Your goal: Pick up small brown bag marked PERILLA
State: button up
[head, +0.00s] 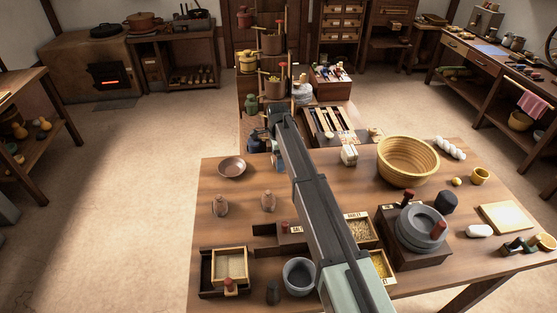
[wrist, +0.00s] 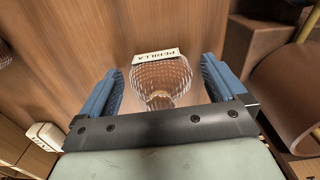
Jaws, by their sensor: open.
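In the wrist view a small, see-through, brownish vessel with a faceted, glass-like surface (wrist: 162,78) bears a pale tag reading PERILLA (wrist: 157,56). It looks more like patterned glass than a bag. My gripper (wrist: 160,68) is open, with one blue finger on each side of it. Gaps show between the vessel and both fingers, so it is not gripped. Its lower end is partly hidden by the gripper's dark bar. In the head view my arm reaches away over the table toward the shelf stand, and I cannot make out the labelled vessel there.
In the wrist view a large brown cylinder (wrist: 298,92) stands close on the right and a white block (wrist: 45,135) lies at lower left. In the head view the table holds a yellow basket (head: 408,160), a quern (head: 420,228) and a shallow bowl (head: 232,167).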

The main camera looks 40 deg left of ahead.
jog(key=shift+f, duration=0.15)
jog(key=c, duration=1.2)
